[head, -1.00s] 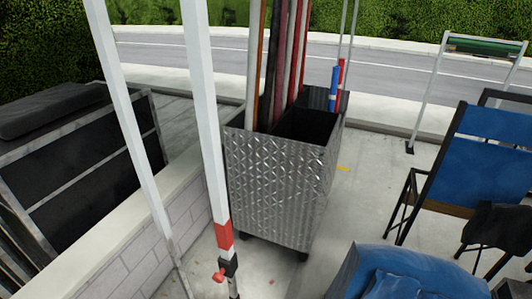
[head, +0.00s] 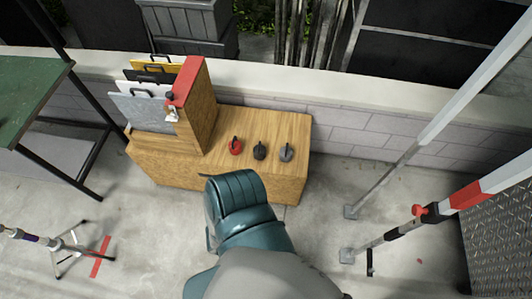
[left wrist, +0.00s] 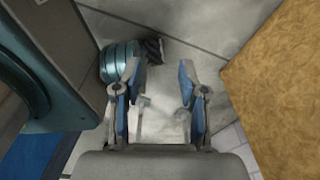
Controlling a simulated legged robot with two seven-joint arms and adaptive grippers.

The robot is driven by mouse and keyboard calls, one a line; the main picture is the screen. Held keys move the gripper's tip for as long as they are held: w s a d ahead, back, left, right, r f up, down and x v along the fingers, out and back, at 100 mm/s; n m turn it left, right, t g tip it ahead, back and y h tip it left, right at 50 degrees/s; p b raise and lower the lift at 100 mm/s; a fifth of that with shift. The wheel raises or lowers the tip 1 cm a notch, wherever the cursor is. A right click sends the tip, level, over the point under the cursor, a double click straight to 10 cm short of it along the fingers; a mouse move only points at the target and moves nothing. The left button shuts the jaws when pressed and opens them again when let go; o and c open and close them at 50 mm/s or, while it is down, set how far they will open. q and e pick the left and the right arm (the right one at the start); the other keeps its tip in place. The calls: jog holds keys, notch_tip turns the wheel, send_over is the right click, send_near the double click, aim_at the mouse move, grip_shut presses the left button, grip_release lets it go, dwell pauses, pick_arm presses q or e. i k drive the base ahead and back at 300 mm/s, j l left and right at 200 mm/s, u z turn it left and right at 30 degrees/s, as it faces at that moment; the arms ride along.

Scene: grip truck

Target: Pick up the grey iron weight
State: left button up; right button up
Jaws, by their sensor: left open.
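The grey iron weight (head: 286,152) stands on the low wooden box (head: 290,185), at the right end of a row. A black weight (head: 259,151) is beside it, and a red weight (head: 235,146) is at the left of the row. My left gripper (left wrist: 160,72) shows in the left wrist view, open and empty, with blue pads facing each other. A wooden surface (left wrist: 275,85), probably the box, is to its right, apart from the fingers. No weight shows in that view. In the head view I cannot make out either gripper.
A taller wooden rack with a red top (head: 188,80) and several handled plates rises left of the weights. A low block wall (head: 345,130) runs behind. A green table (head: 30,100) is left, and a red-and-white pole (head: 465,195) is right. A tripod (head: 65,250) stands at lower left.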

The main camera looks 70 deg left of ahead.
aim_at(286, 152)
jog(key=u, duration=2)
